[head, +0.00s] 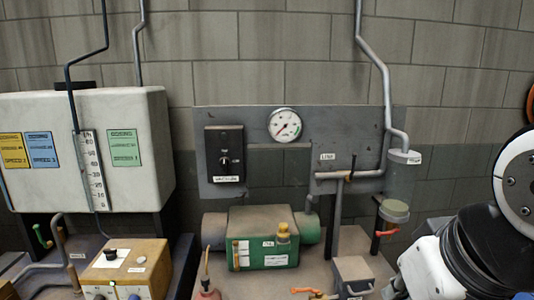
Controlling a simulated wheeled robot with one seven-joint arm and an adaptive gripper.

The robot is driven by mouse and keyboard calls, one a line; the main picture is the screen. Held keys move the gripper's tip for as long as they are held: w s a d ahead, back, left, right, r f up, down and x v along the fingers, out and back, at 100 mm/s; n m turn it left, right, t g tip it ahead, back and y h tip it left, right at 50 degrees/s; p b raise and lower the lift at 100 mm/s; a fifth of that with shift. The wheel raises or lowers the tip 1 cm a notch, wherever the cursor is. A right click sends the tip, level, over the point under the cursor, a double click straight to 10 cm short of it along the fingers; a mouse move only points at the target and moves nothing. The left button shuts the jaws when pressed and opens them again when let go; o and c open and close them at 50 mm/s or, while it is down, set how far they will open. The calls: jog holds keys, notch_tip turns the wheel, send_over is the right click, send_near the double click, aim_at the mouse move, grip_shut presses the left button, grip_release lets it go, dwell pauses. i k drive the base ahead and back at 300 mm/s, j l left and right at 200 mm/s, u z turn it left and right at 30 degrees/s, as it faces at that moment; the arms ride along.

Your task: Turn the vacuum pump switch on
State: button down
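A black switch box (225,140) is fixed to the left part of a grey upright panel (260,190). A small dark rotary knob (224,160) sits at its middle, and a white label (227,179) is below it, too small to read surely. The knob's exact setting is too small to tell. A green pump-like unit (262,252) with a tan top and a yellow cap stands on the bench below the panel. My white and black arm links fill the lower right, apart from the switch box. My gripper is not in view.
A round gauge (284,125) is right of the switch box. Pipes (385,90) run down the panel's right side. A white tank (150,120) stands left, with a wooden control box (128,262) before it. The space before the switch looks clear.

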aim_at(225, 162)
jog(key=j+u, duration=0.2)
jog(key=j, duration=0.2)
jog(key=i+j+u, duration=0.15)
jog(key=j, duration=0.25)
jog(key=i+j+u, duration=0.2)
jog(key=j, duration=0.2)
jog(key=k+j, duration=0.05)
jog(key=k, duration=0.05)
